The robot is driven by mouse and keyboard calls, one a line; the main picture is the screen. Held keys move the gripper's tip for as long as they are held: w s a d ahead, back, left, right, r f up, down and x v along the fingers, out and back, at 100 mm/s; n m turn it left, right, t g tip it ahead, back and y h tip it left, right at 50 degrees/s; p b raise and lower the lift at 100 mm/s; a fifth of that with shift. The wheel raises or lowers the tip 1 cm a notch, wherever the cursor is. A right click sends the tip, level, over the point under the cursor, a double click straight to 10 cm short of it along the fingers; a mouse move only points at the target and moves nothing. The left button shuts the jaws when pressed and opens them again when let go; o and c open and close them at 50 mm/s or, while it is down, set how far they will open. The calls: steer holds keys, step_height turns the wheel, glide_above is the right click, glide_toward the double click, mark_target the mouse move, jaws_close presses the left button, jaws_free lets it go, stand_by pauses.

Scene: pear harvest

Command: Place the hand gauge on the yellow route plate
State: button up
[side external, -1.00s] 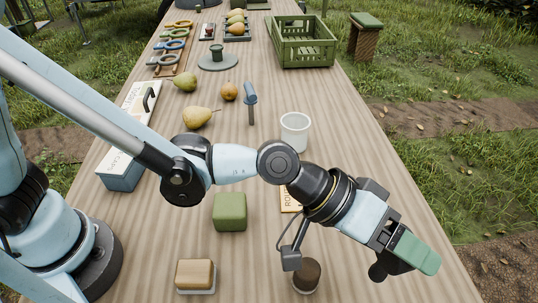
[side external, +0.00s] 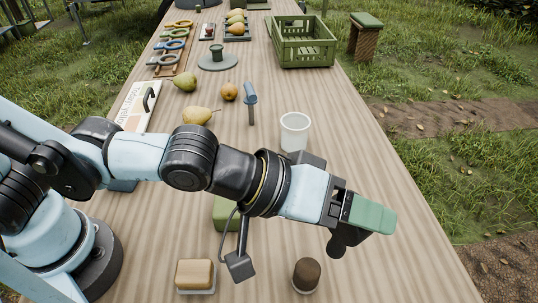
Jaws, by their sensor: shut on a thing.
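My gripper (side external: 340,209) is at the right of the table, raised above it and pointing right. It is shut on the hand gauge (side external: 374,217), which shows as a green block-shaped body with a dark, rounded grip hanging below it. The jaws hide part of the gauge. The yellow route plate does not show now; my arm and wrist cover the middle of the table, where part of a lettered plate showed earlier.
A brown-topped piece (side external: 307,273) and a wooden-topped block (side external: 195,275) stand at the front. A green block (side external: 226,213) is partly behind my arm. A white cup (side external: 295,131), pears (side external: 199,116) and a green crate (side external: 303,43) stand farther back. The right front table is clear.

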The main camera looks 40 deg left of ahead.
steer(key=w+a+n+t+y, duration=0.2)
steer(key=w+a+n+y, duration=0.15)
steer(key=a, duration=0.35)
steer(key=shift+h, duration=0.45)
steer(key=shift+w+a+f, duration=0.9)
steer(key=shift+w+f, duration=0.75)
steer(key=shift+w, duration=0.05)
steer(key=shift+w+a+f, duration=0.95)
steer(key=shift+w+f, duration=0.7)
steer(key=shift+f, duration=0.05)
steer(key=shift+w+a+f, duration=0.9)
steer(key=shift+w+f, duration=0.75)
steer(key=shift+w, duration=0.05)
steer(key=shift+f, duration=0.15)
steer(key=o, duration=1.1)
